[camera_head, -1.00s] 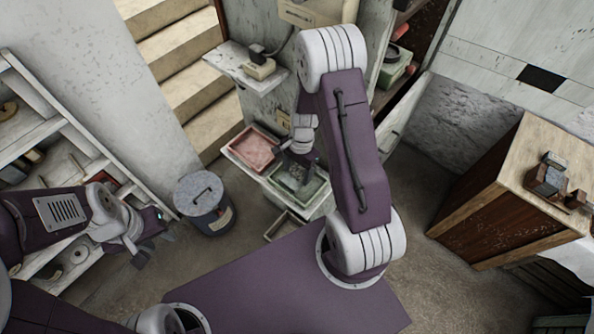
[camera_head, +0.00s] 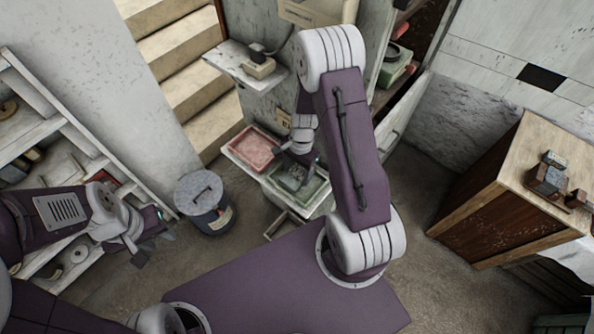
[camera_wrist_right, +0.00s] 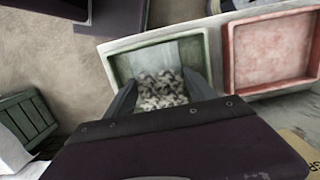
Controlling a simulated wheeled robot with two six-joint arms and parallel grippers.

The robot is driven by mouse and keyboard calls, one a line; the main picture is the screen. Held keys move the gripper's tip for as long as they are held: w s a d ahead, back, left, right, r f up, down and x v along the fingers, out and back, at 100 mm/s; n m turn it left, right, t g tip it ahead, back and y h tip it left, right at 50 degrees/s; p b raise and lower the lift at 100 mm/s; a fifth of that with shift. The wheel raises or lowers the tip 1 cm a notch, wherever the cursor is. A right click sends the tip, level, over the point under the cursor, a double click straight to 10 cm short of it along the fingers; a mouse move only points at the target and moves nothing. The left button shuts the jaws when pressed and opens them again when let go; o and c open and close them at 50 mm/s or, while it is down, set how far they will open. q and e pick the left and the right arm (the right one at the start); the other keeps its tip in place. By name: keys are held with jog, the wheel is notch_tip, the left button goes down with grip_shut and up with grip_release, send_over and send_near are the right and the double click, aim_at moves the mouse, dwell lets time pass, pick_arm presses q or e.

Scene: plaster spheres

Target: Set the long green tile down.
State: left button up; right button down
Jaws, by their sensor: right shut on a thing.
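My right gripper (camera_head: 298,160) reaches down over the green-rimmed tray (camera_head: 316,196) on the low white stand. In the right wrist view its two fingers (camera_wrist_right: 160,92) point into that tray (camera_wrist_right: 116,66). My left gripper (camera_head: 153,246) is open and empty, at the left, in front of the shelves.
A red-pink tray (camera_head: 252,149) sits beside the green tray. White shelves (camera_head: 60,128) are at far left, a wooden cabinet (camera_head: 480,205) at right. A small wall shelf (camera_head: 235,66) is above the trays.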

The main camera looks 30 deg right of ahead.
jog(key=shift+f+b, duration=1.1)
jog(key=shift+f, duration=0.45)
jog(key=shift+c, duration=1.2)
grip_release()
notch_tip(320, 180, up, 4)
jog(key=p, duration=0.4)
jog(key=shift+r, duration=0.15)
